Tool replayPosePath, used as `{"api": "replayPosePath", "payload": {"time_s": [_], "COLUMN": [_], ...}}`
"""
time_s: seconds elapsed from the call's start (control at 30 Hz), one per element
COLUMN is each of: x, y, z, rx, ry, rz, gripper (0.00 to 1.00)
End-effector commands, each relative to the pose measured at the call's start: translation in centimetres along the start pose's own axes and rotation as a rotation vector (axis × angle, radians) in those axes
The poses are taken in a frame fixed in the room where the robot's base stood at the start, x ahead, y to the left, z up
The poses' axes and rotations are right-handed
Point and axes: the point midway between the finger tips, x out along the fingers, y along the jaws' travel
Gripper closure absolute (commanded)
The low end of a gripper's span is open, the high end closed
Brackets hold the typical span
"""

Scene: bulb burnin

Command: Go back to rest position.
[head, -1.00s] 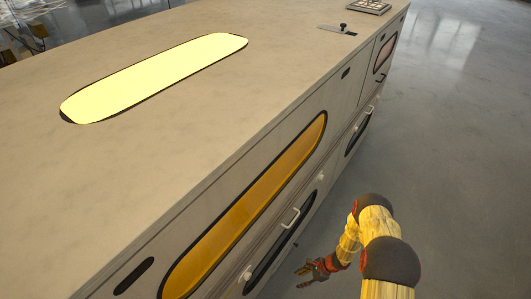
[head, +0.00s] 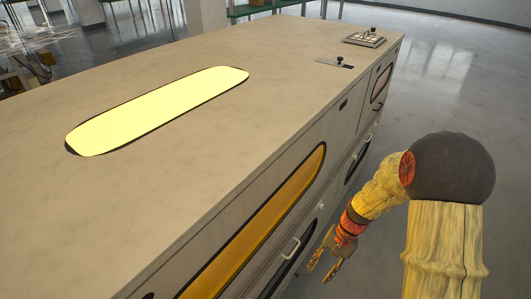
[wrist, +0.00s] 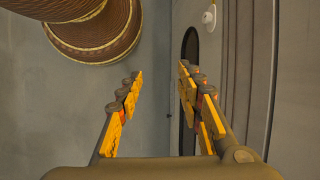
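My gripper (head: 326,266) hangs low in the head view, beside the front face of the long counter (head: 180,205). It points down and holds nothing. In the wrist view my gripper (wrist: 156,90) shows its two orange and grey fingers spread apart, with a clear gap between them. Behind the fingers lie the grey floor and part of the cabinet front.
The counter top has a glowing yellow window (head: 160,108), a small black-knobbed plate (head: 337,62) and a tray with a grid (head: 366,38). Drawer handles (head: 291,247) stick out of the front near my gripper. Open floor (head: 450,75) lies to the right.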

Motion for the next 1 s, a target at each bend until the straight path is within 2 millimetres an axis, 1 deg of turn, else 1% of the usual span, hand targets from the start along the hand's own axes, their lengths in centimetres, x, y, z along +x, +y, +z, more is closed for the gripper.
{"api": "replayPosePath", "payload": {"time_s": [0.03, 0.1, 0.2, 0.4, 0.6, 0.73, 0.87, 1.0], "x": [-2.1, -4.4, -7.5, -13.0, -17.5, -20.2, -22.8, -25.6], "y": [0.0, 0.3, 0.8, 2.0, 3.3, 3.9, 4.0, 3.5], "z": [1.3, 3.0, 5.4, 10.0, 14.3, 16.8, 19.2, 21.6], "rx": [-0.042, -0.097, -0.172, -0.303, -0.409, -0.466, -0.513, -0.550], "ry": [0.025, 0.054, 0.101, 0.208, 0.336, 0.434, 0.544, 0.660], "rz": [0.015, 0.041, 0.078, 0.147, 0.202, 0.223, 0.223, 0.196], "gripper": [0.64, 0.64, 0.64, 0.64, 0.64, 0.64, 0.64, 0.64]}}
